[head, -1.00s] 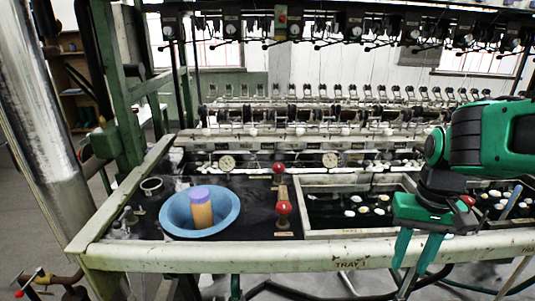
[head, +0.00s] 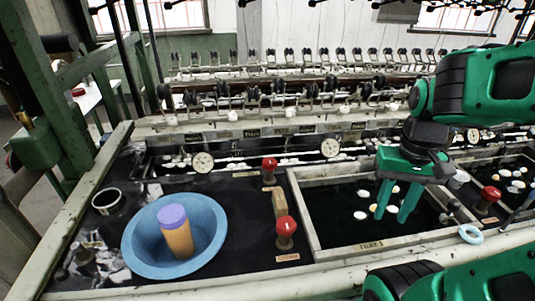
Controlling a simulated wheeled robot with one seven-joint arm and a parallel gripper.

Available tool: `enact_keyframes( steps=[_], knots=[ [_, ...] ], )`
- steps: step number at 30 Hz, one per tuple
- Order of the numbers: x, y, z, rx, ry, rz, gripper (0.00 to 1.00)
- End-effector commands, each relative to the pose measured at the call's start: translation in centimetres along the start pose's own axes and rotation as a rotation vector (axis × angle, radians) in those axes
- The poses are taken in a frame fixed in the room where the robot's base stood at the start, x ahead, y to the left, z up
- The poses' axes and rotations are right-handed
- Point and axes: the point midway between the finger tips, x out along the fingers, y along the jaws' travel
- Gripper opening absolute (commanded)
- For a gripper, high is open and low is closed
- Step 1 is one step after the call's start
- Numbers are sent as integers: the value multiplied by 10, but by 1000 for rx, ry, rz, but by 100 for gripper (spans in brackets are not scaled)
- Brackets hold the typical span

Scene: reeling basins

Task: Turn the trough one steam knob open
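A red knob (head: 286,228) on a short stem stands on the dark worktop just left of the first trough (head: 308,218), with a small label below it. A second red knob (head: 269,166) stands behind it, also with a label. The label wording is too small to read, so I cannot tell which one is the steam knob. My gripper (head: 396,213) points down over the first trough, right of both knobs. Its two green fingers are apart with nothing between them, and it touches neither knob.
A blue bowl (head: 140,238) with an orange, purple-capped bottle (head: 178,235) stands left of the knobs. A small round cup (head: 108,201) is farther left. Another red knob (head: 490,194) and a light-blue ring (head: 472,234) are right of the trough. Reeling machinery lines the back.

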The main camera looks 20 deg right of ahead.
Motion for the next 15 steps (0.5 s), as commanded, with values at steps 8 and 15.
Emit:
enact_keyframes(
  steps=[8, 15],
  knots=[
    [-9, 3, 5, 7, 13, -6, 53],
    [-38, -41, -57, 93, 15, 8, 53]
  ],
)
